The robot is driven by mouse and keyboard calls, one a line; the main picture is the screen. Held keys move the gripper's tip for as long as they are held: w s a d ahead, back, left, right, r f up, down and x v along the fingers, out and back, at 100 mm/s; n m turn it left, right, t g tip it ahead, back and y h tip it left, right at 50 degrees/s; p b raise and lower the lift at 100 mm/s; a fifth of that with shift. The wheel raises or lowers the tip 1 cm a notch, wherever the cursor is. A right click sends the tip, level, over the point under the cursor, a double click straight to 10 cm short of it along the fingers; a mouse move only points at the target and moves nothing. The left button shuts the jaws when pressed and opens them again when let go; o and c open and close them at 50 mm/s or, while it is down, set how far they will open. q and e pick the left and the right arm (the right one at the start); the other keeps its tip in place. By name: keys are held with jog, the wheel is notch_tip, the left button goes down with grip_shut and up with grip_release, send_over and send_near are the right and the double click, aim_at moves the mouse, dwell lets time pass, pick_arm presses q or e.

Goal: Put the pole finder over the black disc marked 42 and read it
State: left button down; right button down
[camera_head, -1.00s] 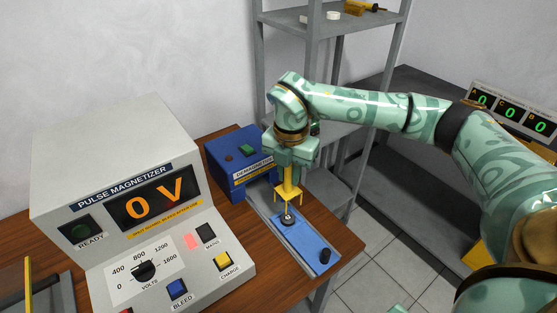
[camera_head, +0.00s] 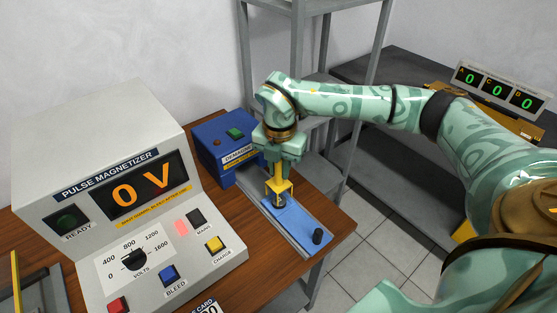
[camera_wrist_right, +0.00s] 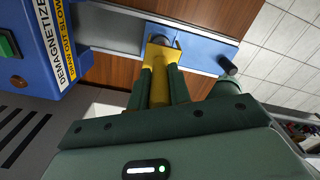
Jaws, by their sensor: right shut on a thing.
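My right gripper (camera_head: 279,166) points down and is shut on the yellow pole finder (camera_head: 279,186), which also shows in the right wrist view (camera_wrist_right: 160,62). The finder's forked lower end stands at a dark disc (camera_head: 279,201) on the blue sled (camera_head: 300,224) beside the demagnetizer. The disc is partly hidden by the finder, and its mark cannot be read. I cannot tell if finder and disc touch. No reading on the finder can be made out. My left gripper is not in view.
The pulse magnetizer (camera_head: 100,140) shows 0 V on the left of the wooden table. The blue demagnetizer (camera_head: 222,142) stands close behind the sled. A black knob (camera_head: 318,236) rises from the sled's near right end. A display box (camera_head: 500,88) stands at the back right.

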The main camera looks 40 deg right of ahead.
jog(key=shift+f, duration=0.5)
dwell(0.7)
jog(key=shift+r, duration=0.1)
dwell(1.6)
notch_tip(320, 180, up, 6)
jog(key=p, duration=0.6)
jog(key=shift+s, duration=0.1)
